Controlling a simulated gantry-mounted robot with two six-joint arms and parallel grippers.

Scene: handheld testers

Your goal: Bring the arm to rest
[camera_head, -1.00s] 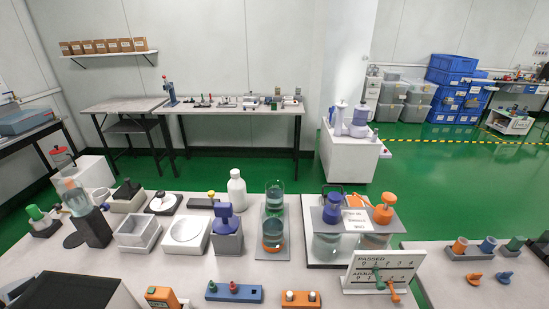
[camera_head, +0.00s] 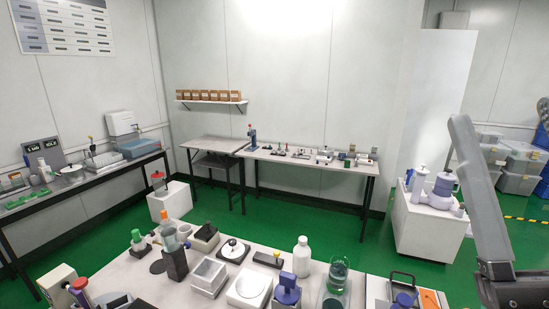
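One of my arms (camera_head: 483,200) shows as grey links at the right edge of the head view. Its gripper is outside the frame. My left arm and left gripper are not in the picture. The near table (camera_head: 128,275) fills the bottom of the view, with no gripper visible over it.
A white cabinet (camera_head: 425,235) stands at the right. Green floor (camera_head: 330,233) lies open between the tables.

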